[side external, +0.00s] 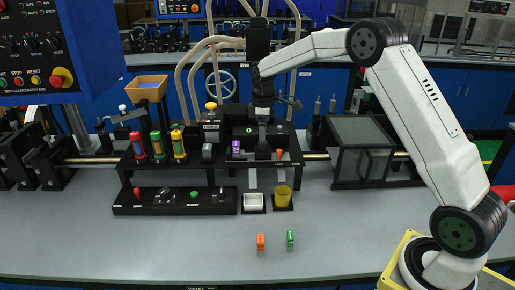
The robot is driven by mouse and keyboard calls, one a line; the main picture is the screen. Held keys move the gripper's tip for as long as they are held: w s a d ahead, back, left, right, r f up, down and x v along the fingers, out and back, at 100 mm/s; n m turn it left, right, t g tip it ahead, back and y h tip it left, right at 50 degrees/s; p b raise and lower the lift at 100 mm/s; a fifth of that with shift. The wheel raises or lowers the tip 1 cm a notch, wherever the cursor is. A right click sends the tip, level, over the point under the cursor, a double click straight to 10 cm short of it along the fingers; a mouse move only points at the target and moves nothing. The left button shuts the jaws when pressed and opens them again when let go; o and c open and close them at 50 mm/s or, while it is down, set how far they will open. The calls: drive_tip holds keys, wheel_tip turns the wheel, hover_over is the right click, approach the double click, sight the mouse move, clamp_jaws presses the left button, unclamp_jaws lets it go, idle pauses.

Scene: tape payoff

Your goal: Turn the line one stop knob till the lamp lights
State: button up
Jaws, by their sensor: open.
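My gripper (262,140) points straight down over the black machine in the middle of the bench. Its fingers are small and dark here, with nothing seen between them. I cannot tell for certain which control is the line one stop knob. A low black panel (174,208) on the bench holds a red knob (136,192), small levers and a green button (194,194); its labels are too small to read. A blue control box (95,50) at upper left has a red round knob on a yellow base (61,77). I see no lamp clearly lit.
Red, green and yellow cylinders stand behind the low panel. A white tray (254,203) and a yellow cup (283,197) sit below my gripper. An orange block (260,242) and a green block (290,238) stand on the clear front bench. A dark clear-sided box (362,150) is right.

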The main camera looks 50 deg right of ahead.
sight(263, 145)
drive_tip(key=shift+f, duration=2.3)
clamp_jaws()
drive_tip(key=shift+m, duration=0.4)
drive_tip(key=m, duration=1.1)
